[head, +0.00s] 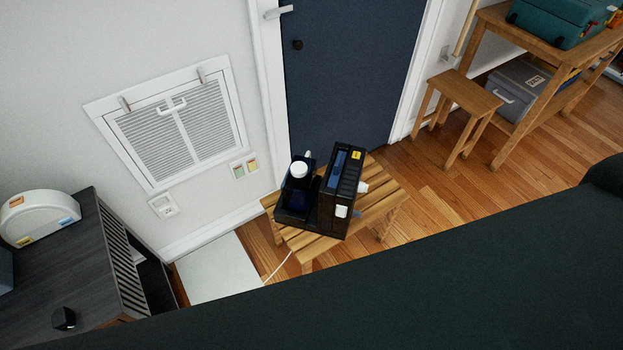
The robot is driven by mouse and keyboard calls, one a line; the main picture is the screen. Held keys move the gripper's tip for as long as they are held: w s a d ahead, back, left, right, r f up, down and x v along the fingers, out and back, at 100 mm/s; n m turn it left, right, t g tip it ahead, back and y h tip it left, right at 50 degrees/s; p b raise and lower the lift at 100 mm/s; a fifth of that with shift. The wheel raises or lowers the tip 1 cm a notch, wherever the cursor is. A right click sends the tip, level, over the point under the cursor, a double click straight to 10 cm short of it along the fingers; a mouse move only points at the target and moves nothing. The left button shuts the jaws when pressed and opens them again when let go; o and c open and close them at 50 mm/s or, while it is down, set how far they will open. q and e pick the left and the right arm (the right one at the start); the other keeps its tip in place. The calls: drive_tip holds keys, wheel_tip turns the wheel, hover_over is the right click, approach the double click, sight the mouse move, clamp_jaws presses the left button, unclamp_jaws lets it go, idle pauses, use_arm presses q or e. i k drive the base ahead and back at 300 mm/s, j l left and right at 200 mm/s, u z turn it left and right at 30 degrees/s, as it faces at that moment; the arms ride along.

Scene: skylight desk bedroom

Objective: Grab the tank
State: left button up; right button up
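A black machine (342,190) stands upright on a slatted wooden stool (375,222) in front of the dark door. Beside its left side, on the same stool, is a low black unit with a dark blue, see-through-looking part (301,203), which may be the tank; I cannot tell for sure. A white round cap (298,169) tops the unit's back. White parts stick out from the machine's right side. Neither of my grippers is in view.
A large dark shape covers the lower right and hides the floor there. A dark cabinet (75,270) with a white rounded box (40,217) stands at the left. A small wooden stool (465,91) and a workbench (545,110) are at the upper right. Wooden floor (430,180) lies open between.

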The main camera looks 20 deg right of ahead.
sight(297, 193)
drive_tip(key=i+l, duration=0.1)
drive_tip(key=l, duration=0.85)
drive_tip(key=i+l, duration=0.15)
drive_tip(key=l, duration=0.35)
drive_tip(key=i+l, duration=0.1)
drive_tip(key=l, duration=0.35)
